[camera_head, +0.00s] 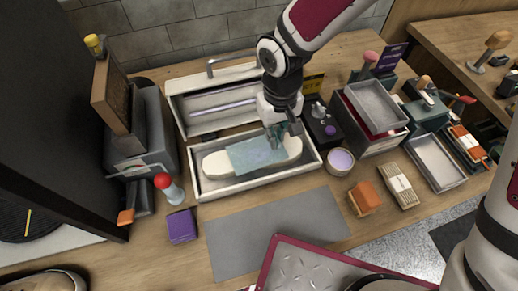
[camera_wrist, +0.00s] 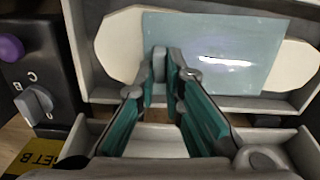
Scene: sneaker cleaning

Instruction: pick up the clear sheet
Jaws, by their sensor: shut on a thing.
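The clear sheet (camera_head: 252,157) is a bluish, see-through rectangle in the front compartment of a white tray (camera_head: 252,186). It lies over, or just above, a cream sole-shaped piece (camera_head: 214,165), whose two ends stick out on either side. I cannot tell whether sheet and piece touch. In the wrist view the sheet (camera_wrist: 225,50) covers the middle of the cream piece (camera_wrist: 117,45). My gripper (camera_head: 274,135) reaches down at the sheet's back edge. In the wrist view my gripper's fingertips (camera_wrist: 170,66) are close together on that edge, shut on the sheet.
A control box with a knob (camera_wrist: 38,103) stands close beside the tray. A round tub (camera_head: 340,161) and dark red box (camera_head: 378,140) stand to the right. A grey mat (camera_head: 275,232) in front is clear.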

